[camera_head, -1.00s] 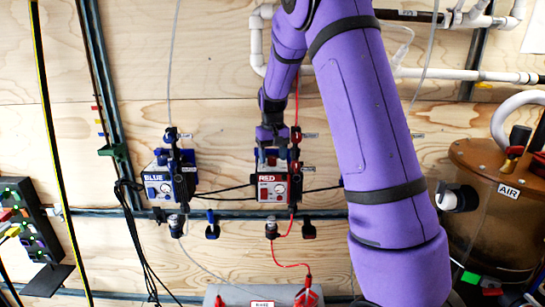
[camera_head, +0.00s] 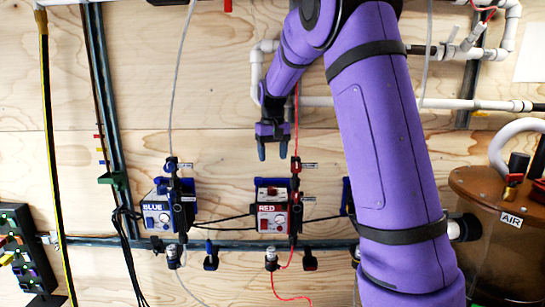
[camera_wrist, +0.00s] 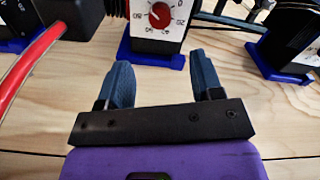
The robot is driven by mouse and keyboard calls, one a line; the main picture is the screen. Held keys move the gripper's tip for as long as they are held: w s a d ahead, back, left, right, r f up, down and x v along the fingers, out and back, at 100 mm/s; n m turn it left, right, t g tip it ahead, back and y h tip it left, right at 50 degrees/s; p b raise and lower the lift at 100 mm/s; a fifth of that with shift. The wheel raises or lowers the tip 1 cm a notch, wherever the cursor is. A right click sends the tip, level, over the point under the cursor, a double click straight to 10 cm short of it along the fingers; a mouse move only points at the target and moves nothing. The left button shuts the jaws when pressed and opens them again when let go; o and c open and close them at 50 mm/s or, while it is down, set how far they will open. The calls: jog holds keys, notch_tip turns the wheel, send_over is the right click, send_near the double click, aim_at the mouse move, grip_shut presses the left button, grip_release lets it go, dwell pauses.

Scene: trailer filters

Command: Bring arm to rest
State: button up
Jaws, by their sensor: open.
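My purple arm (camera_head: 375,130) reaches up from the lower right and bends over at the top of the head view. My gripper (camera_head: 273,151) hangs above the RED unit, its two blue fingers apart and nothing between them. In the wrist view my gripper (camera_wrist: 162,85) is also open and empty, with bare plywood between and around the fingers. The RED filter unit (camera_head: 270,215) is mounted on the wall below the fingertips, with a visible gap. In the wrist view its dial (camera_wrist: 159,15) shows just past the fingers.
The BLUE filter unit (camera_head: 157,210) is to the left. A red hose (camera_wrist: 30,65) runs close by my gripper's left side in the wrist view. White pipes (camera_head: 470,104) cross the wall behind my arm. A brown AIR tank (camera_head: 480,225) stands at right. Bare plywood (camera_head: 220,100) is left of my gripper.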

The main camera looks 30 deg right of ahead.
dwell(0.3)
jog(key=s+a+r+t, duration=0.1)
jog(key=s+a+r, duration=0.2)
jog(key=s, duration=0.2)
jog(key=s+a+r+n+t, duration=0.1)
jog(key=s+a+r, duration=0.15)
jog(key=s, duration=0.35)
jog(key=s+a+r+t, duration=0.1)
jog(key=s+a+r, duration=0.2)
jog(key=s+a, duration=0.15)
jog(key=s+a+f+n+t, duration=0.1)
jog(key=s+a, duration=0.1)
jog(key=s, duration=0.7)
jog(key=s+a+f+n+t, duration=0.1)
jog(key=s+a+f, duration=0.1)
jog(key=s, duration=0.8)
jog(key=shift+a+f, duration=0.25)
jog(key=shift+a, duration=0.5)
